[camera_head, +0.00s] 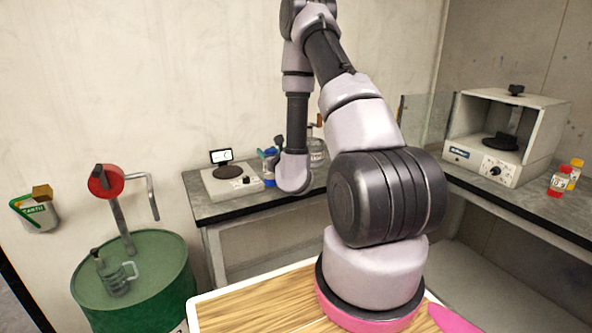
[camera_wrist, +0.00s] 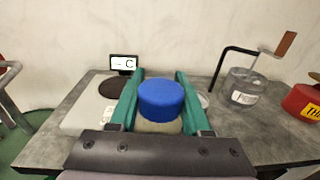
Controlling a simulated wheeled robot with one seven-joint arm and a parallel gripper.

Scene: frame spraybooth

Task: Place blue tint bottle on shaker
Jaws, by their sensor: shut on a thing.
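The blue tint bottle shows in the wrist view as a round blue cap (camera_wrist: 161,98) on a pale body between my green gripper fingers (camera_wrist: 160,95). My gripper is shut on it. In the head view a bit of blue bottle (camera_head: 269,167) shows beside my wrist, above the back bench; my arm hides most of the gripper. I cannot tell whether the bottle touches the bench. The shaker appears to be the white open-fronted machine (camera_head: 478,158) with a dial, a dark round plate and a clamp knob on top. It stands on the right bench, well away from my gripper.
A scale with a display (camera_head: 222,176) stands left of the bottle on the back bench (camera_head: 225,208). A clear can with a crank (camera_wrist: 243,88) and a red can (camera_wrist: 302,103) are to the right. Red (camera_head: 558,182) and yellow (camera_head: 573,172) bottles stand right of the shaker. A green drum (camera_head: 150,285) is at left.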

